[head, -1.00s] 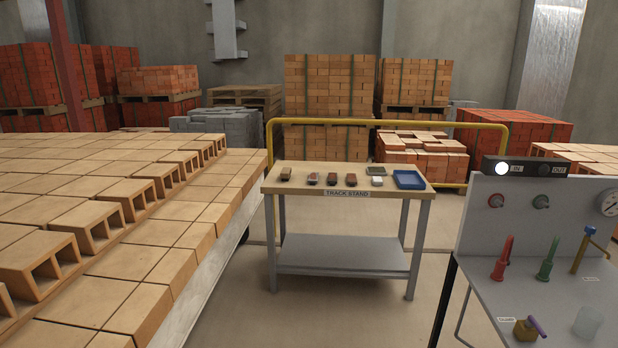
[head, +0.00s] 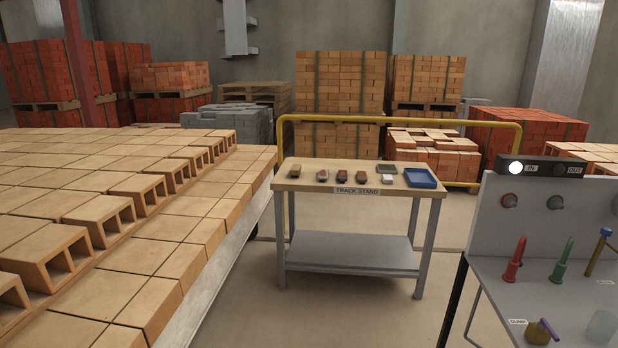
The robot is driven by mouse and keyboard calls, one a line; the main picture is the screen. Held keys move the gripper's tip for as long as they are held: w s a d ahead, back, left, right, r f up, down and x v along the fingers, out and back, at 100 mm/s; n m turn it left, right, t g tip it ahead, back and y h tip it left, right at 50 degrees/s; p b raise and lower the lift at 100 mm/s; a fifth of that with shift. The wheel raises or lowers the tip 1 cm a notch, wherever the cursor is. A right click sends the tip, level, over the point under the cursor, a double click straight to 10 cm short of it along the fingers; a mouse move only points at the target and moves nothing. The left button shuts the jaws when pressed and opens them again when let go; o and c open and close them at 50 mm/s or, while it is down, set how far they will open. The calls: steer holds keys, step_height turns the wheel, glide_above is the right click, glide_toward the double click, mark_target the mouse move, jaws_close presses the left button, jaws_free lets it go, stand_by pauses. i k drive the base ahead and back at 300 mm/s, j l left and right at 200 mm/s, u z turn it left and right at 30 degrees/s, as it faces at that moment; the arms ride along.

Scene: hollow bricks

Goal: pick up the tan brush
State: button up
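The track stand (head: 318,185), a small table with a light wooden top and grey legs, stands in the middle of the head view. A row of small brush-like blocks lies on its top. The leftmost one (head: 295,171) looks tan to brown and may be the tan brush, but it is too small to be sure. Several others with red, brown or dark parts lie to its right, among them a reddish-brown one (head: 360,175). A small white block (head: 387,179) lies further right. My gripper is not in view.
A blue tray (head: 419,183) and a grey-green tray (head: 388,168) sit at the stand's right end. Hollow bricks (head: 55,258) cover a long bed at left. A grey panel bench (head: 560,290) stands at right. A yellow rail (head: 400,119) runs behind. Floor before the stand is clear.

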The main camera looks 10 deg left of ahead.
mark_target(295, 171)
steer(key=i+j+u, duration=0.3)
steer(key=i, duration=1)
steer(key=i+u, duration=0.3)
steer(key=i, duration=1.05)
steer(key=i+j+z, duration=0.15)
steer(key=i+z, duration=0.25)
steer(key=i, duration=0.3)
steer(key=i+j+z, duration=0.35)
steer(key=i, duration=0.3)
steer(key=i+j+z, duration=0.4)
steer(key=i+j, duration=0.15)
